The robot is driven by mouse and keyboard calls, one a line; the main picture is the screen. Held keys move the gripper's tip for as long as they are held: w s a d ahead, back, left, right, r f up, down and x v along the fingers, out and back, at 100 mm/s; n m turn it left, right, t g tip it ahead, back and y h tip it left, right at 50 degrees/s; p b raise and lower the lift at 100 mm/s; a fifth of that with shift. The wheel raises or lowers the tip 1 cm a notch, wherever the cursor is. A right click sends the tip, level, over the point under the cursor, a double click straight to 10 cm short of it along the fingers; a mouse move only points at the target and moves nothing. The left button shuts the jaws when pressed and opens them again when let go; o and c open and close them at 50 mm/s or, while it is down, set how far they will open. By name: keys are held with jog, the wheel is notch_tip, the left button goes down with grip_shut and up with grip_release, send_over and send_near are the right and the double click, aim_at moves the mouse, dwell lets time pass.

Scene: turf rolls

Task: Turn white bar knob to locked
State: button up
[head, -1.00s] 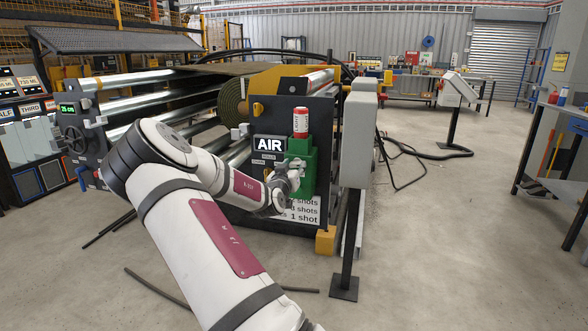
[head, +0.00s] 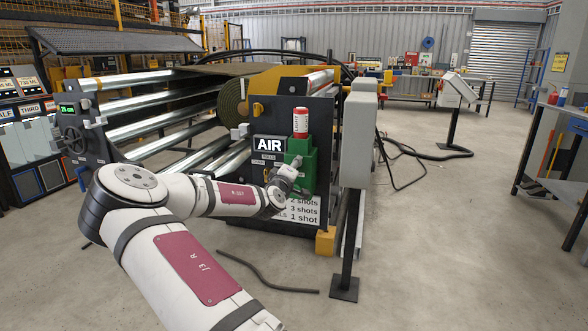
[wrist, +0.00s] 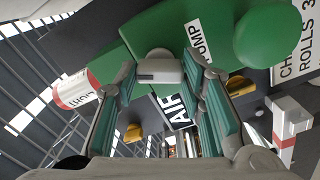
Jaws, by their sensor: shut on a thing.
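The white bar knob (wrist: 158,70) is a small pale bar on a rounded base, seen in the wrist view against the green pump body (wrist: 150,32). My gripper (wrist: 162,76) has one finger on each side of it and is shut on it. In the head view my gripper (head: 291,171) is at the front of the green pump (head: 308,165); the knob is hidden behind it there. I cannot read the knob's position marking.
A red and white can (head: 300,123) stands on top of the pump. The AIR sign (head: 269,144) is just left. A white fitting with a red band (wrist: 287,122) shows in the wrist view.

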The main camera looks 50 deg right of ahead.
jog(key=n, duration=0.5)
dwell(0.8)
jog(key=o, duration=1.1)
jog(key=shift+o, duration=0.2)
jog(key=v, duration=1.2)
jog(key=shift+f, duration=0.1)
